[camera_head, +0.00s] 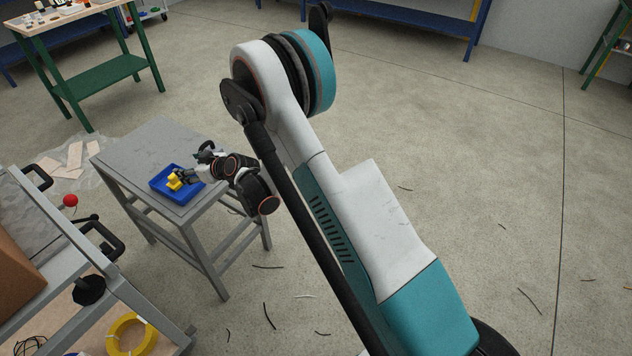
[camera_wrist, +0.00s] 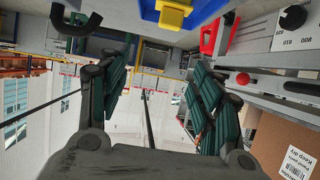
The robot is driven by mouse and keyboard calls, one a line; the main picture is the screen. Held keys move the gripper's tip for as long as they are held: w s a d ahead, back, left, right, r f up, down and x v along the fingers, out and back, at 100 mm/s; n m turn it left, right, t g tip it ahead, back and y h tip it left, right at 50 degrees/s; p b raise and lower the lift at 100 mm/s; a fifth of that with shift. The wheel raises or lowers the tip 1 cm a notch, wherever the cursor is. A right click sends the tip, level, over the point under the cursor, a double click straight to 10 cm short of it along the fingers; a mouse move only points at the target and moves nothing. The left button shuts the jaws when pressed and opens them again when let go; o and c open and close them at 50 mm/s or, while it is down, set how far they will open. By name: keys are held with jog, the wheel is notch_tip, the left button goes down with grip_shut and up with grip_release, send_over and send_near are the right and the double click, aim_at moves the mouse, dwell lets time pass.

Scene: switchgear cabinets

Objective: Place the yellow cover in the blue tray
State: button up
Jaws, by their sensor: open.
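The yellow cover (camera_head: 174,182) is inside the blue tray (camera_head: 181,198), which sits on the grey table (camera_head: 150,142). The cover looks small and blocky, and its exact contact with the tray floor is hard to tell. My gripper (camera_head: 191,175) is just right of the cover, over the tray, in the head view. In the wrist view my gripper (camera_wrist: 158,95) has its two dark green fingers spread with nothing between them. The yellow cover (camera_wrist: 175,14) and part of the blue tray (camera_wrist: 200,12) show at the top edge, apart from the fingers.
A cart with a red knob (camera_head: 70,200) and a cardboard box (camera_head: 18,268) stands at the left, close to the table. A yellow cable coil (camera_head: 132,335) lies on its lower shelf. A green-legged workbench (camera_head: 100,75) is behind. The floor to the right is mostly clear.

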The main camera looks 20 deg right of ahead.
jog(key=s+d+r+m+g+h, duration=0.1)
jog(key=s+d+r, duration=0.35)
jog(key=r, duration=0.35)
jog(key=s+d+r+m+h, duration=0.1)
jog(key=s+d+r, duration=0.3)
jog(key=s+r, duration=0.25)
jog(key=s+d+r+m+g+h, duration=0.15)
jog(key=s+d+r, duration=0.3)
jog(key=r, duration=0.45)
jog(key=s+d+m+h, duration=0.1)
jog(key=s+d, duration=0.3)
jog(key=s, duration=0.5)
jog(key=s+d+m+h, duration=0.1)
jog(key=s+d+h, duration=0.1)
jog(key=s, duration=0.7)
jog(key=s+d+m+g+h, duration=0.1)
jog(key=s+d, duration=0.4)
jog(key=s, duration=0.5)
jog(key=shift+d+r, duration=0.2)
jog(key=shift+d, duration=0.1)
